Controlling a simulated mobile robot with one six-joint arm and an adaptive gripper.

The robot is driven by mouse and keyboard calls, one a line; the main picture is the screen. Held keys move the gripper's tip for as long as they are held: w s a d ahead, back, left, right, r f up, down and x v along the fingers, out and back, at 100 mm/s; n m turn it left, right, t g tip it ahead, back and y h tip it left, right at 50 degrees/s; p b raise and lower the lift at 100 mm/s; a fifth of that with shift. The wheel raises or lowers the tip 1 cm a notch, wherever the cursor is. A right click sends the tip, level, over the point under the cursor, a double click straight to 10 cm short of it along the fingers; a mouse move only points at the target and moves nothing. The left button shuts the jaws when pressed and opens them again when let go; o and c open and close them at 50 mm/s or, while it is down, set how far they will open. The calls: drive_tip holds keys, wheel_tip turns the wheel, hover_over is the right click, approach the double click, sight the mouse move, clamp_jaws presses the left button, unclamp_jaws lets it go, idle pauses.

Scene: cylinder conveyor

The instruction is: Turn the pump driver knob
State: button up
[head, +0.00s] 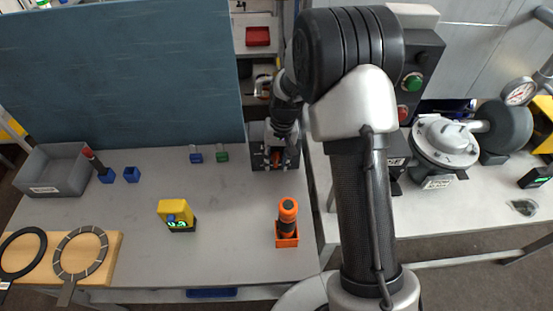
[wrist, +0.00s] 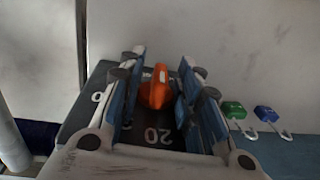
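The orange pump driver knob (wrist: 157,88) sits on a dark box with a dial face (wrist: 158,148) marked with white figures, "20" among them. In the head view the box (head: 260,162) stands at the back of the grey table, and the knob (head: 276,158) is partly hidden by my gripper. My gripper (wrist: 158,92) is open, with one blue-padded finger on each side of the knob. A gap shows on the right; contact on the left is unclear. In the head view my gripper (head: 278,140) is over the box.
Blue and green padlocks (wrist: 251,118) lie beside the box. A blue-grey panel (head: 120,75) stands behind the table. An orange tool in a holder (head: 288,238), a yellow device (head: 176,212), and a grey bin (head: 55,170) are on the table.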

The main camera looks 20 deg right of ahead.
clamp_jaws()
idle(0.3)
drive_tip(key=y+b, duration=0.2)
drive_tip(key=b, duration=0.1)
drive_tip(key=shift+d+f+t+y, duration=0.3)
drive_tip(key=shift+f, duration=0.1)
drive_tip(key=shift+s+y+b, duration=0.1)
drive_tip(key=shift+y+b, duration=0.6)
drive_tip(key=shift+b, duration=0.4)
drive_tip(key=shift+r, duration=0.25)
drive_tip(key=shift+o, duration=0.2)
unclamp_jaws()
